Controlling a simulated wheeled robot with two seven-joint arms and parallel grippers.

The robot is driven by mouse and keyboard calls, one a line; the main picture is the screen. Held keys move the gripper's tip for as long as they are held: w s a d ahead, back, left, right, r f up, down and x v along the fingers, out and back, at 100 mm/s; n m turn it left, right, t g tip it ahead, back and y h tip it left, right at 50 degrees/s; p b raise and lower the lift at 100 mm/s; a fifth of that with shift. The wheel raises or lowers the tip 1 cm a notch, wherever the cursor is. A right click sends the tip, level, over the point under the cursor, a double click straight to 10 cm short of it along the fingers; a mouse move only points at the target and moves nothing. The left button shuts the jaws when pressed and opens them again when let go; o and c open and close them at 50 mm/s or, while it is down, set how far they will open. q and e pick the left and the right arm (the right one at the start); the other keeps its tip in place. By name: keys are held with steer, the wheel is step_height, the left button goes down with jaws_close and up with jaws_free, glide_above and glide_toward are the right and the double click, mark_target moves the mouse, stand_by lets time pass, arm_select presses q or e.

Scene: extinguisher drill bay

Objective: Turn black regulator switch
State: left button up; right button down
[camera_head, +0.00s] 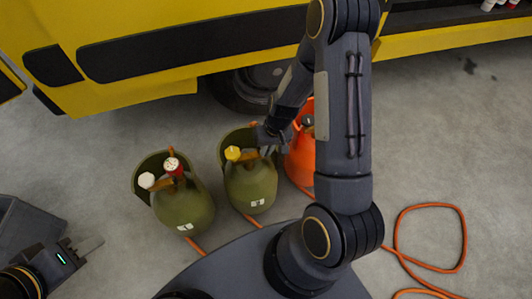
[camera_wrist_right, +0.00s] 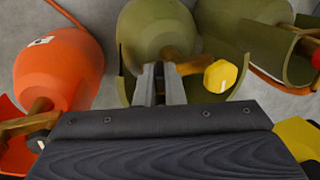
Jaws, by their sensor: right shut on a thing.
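A dark, black-looking knob (camera_wrist_right: 38,142) sits on the brass fitting of the orange cylinder (camera_wrist_right: 62,68), at the left in the right wrist view. In the head view the orange cylinder (camera_head: 301,160) is partly hidden behind my right arm. My right gripper (camera_wrist_right: 160,85) is shut at the valve of the middle green cylinder (camera_wrist_right: 158,35), beside its yellow knob (camera_wrist_right: 220,76). The fingers hide exactly which part they hold. The yellow knob also shows in the head view (camera_head: 233,153). My left gripper (camera_head: 88,246) is low at the left, away from the cylinders; its opening is unclear.
Another green cylinder (camera_head: 184,208) with a white knob (camera_head: 146,180) and a red-and-white gauge stands to the left. A yellow vehicle (camera_head: 120,85) stands behind. An orange hose (camera_head: 464,240) loops on the floor at the right. A grey bin (camera_head: 25,225) is at the left edge.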

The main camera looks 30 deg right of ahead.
steer(key=t+y+b, duration=0.1)
steer(key=y+b, duration=0.3)
steer(key=y, duration=0.1)
steer(key=f+t+y+b, duration=0.1)
steer(key=y+b, duration=0.4)
steer(key=d+t+y+b, duration=0.1)
steer(key=y+b, duration=0.3)
steer(key=shift+s+d+f+t+y, duration=0.1)
steer(key=shift+s+f+t+y, duration=0.05)
steer(key=shift+f+t+y, duration=0.25)
steer(key=shift+r, duration=0.1)
steer(key=c, duration=1.5)
jaws_free()
steer(key=p+v, duration=0.1)
steer(key=v, duration=0.6)
steer(key=shift+d, duration=0.4)
